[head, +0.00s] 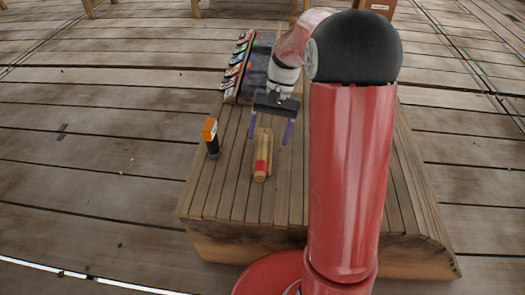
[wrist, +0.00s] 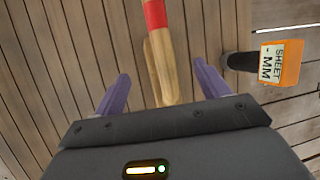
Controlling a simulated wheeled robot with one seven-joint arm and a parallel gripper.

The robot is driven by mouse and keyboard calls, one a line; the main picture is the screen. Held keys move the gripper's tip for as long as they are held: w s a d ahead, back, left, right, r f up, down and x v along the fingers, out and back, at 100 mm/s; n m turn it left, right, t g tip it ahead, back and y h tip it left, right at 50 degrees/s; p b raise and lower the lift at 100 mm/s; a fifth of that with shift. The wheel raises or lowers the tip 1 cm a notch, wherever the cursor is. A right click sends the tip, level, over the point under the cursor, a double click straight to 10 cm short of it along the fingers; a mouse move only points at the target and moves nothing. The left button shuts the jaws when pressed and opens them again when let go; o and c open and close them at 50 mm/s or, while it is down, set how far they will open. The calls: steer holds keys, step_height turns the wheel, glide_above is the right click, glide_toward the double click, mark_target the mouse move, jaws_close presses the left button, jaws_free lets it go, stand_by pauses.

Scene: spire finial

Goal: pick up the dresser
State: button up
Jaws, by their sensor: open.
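The dresser appears to be a pale wooden tool (head: 265,148) with a red band near its near end, lying on the slatted wooden platform. It also shows in the wrist view (wrist: 161,65), running up the picture with the red band near the top edge. My gripper (head: 269,140) is open, with its two purple fingers pointing down around the dresser's far end. In the wrist view my gripper (wrist: 162,69) has one finger on each side of the wood, with gaps showing. I cannot tell the fingertips' exact height above the platform.
An orange-topped black tool (head: 210,135) stands left of the dresser; its label shows in the wrist view (wrist: 279,62). A rack of colourful items (head: 237,68) and a dark slab (head: 257,65) lie at the platform's (head: 225,190) far end. The near platform is mostly bare.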

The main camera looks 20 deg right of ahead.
mark_target(266, 147)
steer(key=x, duration=0.2)
steer(key=b+x, duration=0.1)
steer(key=x, duration=0.5)
steer(key=shift+w+d+f, duration=0.15)
steer(key=shift+w+d, duration=0.1)
steer(key=shift+w, duration=0.05)
steer(key=shift+c, duration=0.2)
steer(key=c, duration=1.1)
